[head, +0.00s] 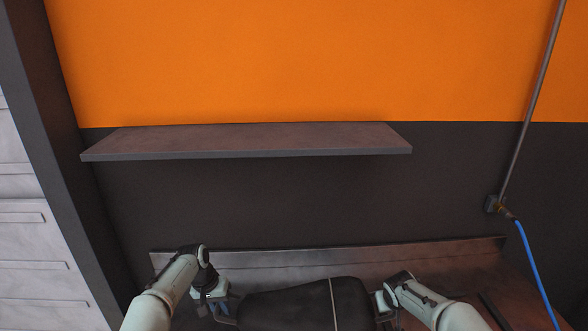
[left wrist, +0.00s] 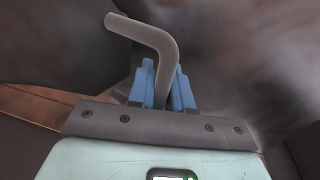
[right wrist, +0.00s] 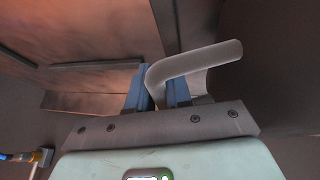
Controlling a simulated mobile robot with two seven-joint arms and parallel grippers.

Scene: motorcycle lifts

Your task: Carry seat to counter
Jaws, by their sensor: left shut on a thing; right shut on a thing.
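The black motorcycle seat (head: 290,308) is at the bottom of the head view, between my two grippers, with a light strap line across it. My left gripper (head: 217,304) is at its left end. In the left wrist view its blue fingers (left wrist: 162,88) are shut on a bent grey metal bar (left wrist: 150,37) beside the dark seat. My right gripper (head: 384,303) is at the seat's right end. In the right wrist view its blue fingers (right wrist: 159,90) are shut on a similar bent bar (right wrist: 200,62). The brown counter (head: 440,268) lies beyond and around the seat; whether they touch cannot be told.
A shelf (head: 250,141) sticks out from the wall above the counter. Grey drawers (head: 35,255) stand at the left behind a dark post. A wall pipe with a blue hose (head: 537,275) runs down at the right. Counter surface shows bare right of the seat.

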